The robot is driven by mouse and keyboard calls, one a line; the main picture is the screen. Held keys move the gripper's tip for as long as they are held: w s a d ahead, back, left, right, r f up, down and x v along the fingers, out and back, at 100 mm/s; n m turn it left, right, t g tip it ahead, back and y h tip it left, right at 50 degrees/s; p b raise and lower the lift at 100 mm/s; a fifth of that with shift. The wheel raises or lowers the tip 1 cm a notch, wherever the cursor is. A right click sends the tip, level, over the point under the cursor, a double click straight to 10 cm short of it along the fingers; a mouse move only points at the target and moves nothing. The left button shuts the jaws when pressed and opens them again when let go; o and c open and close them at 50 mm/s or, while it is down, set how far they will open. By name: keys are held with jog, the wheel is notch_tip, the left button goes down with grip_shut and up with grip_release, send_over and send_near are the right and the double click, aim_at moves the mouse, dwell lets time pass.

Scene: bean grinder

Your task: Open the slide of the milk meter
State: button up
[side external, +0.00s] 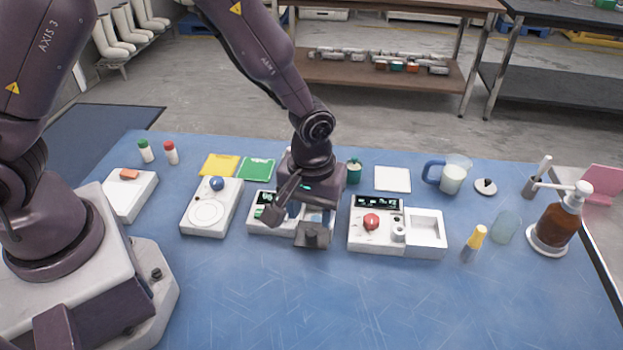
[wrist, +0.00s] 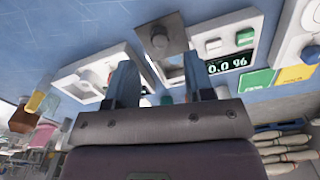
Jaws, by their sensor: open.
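The white meter (side external: 261,227) stands mid-table, partly hidden under my arm. Its display (wrist: 228,65) reads 0.0 96 in the wrist view, and green and white buttons sit beside it. A grey block with a round knob (wrist: 159,40), seemingly the slide, sits at its front edge. The block also shows in the side view (side external: 312,236). My gripper (wrist: 155,70) is open, with its two fingers apart and nothing between them. It is pointed down over the meter, behind the grey block. I cannot tell whether the fingers touch the meter.
A white unit with a red knob and tray (side external: 425,226) stands close on the right. A white unit with a blue ball (side external: 205,212) stands on the left. Yellow (side external: 219,164) and green (side external: 256,168) pads lie behind. The blue table in front is clear.

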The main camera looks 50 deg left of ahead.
aim_at(309, 233)
notch_tip(309, 233, up, 8)
jog(key=shift+r, duration=0.1)
dwell(0.4)
jog(key=s+a+r+m+t, duration=0.2)
jog(key=s+a+r+m, duration=0.1)
jog(key=s+a+r, duration=0.2)
jog(key=s+a+r+m+t, duration=0.3)
jog(key=s+a+r, duration=0.3)
jog(key=s+r, duration=0.4)
notch_tip(309, 233, up, 2)
jog(key=shift+a+r+m+t, duration=0.2)
jog(key=shift+r+m+t, duration=0.1)
jog(key=shift+m, duration=0.1)
